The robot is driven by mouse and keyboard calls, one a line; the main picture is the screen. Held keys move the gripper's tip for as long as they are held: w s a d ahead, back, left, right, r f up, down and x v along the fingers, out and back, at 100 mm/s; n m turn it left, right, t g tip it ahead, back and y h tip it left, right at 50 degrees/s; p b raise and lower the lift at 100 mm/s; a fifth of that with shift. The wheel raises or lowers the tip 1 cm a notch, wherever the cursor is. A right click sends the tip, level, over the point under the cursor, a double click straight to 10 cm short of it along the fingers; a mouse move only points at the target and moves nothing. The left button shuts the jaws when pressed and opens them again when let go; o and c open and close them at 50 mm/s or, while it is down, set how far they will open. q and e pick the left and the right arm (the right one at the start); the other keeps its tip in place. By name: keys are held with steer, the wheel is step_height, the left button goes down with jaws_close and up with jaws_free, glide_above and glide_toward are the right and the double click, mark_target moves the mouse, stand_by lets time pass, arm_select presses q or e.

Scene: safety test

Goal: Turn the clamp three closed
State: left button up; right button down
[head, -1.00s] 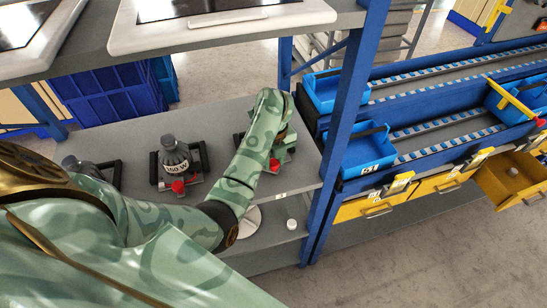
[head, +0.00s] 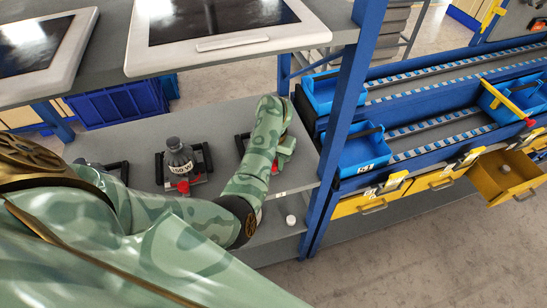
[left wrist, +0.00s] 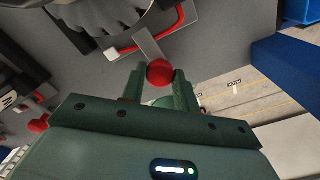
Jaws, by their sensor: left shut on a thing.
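My left gripper (head: 285,149) is at the clamp on the right of the grey shelf, mostly hidden by my forearm in the head view. In the left wrist view its two green fingers (left wrist: 159,84) are shut on a red ball knob (left wrist: 159,72) at the end of a grey lever (left wrist: 148,47). The lever belongs to a clamp with a red bent bar (left wrist: 168,38) beside a dark round body (left wrist: 105,15). My right gripper is not in view.
A blue post (head: 345,120) stands right of my arm. Blue bins (head: 365,148) and a conveyor lie beyond it. A white tablet (head: 215,30) lies on the upper shelf.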

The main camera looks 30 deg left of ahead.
arm_select(q)
steer(key=shift+r+m, duration=0.1)
steer(key=shift+m, duration=0.4)
steer(key=o, duration=1)
steer(key=shift+c, duration=0.2)
step_height(320, 180, up, 12)
steer(key=p, duration=0.4)
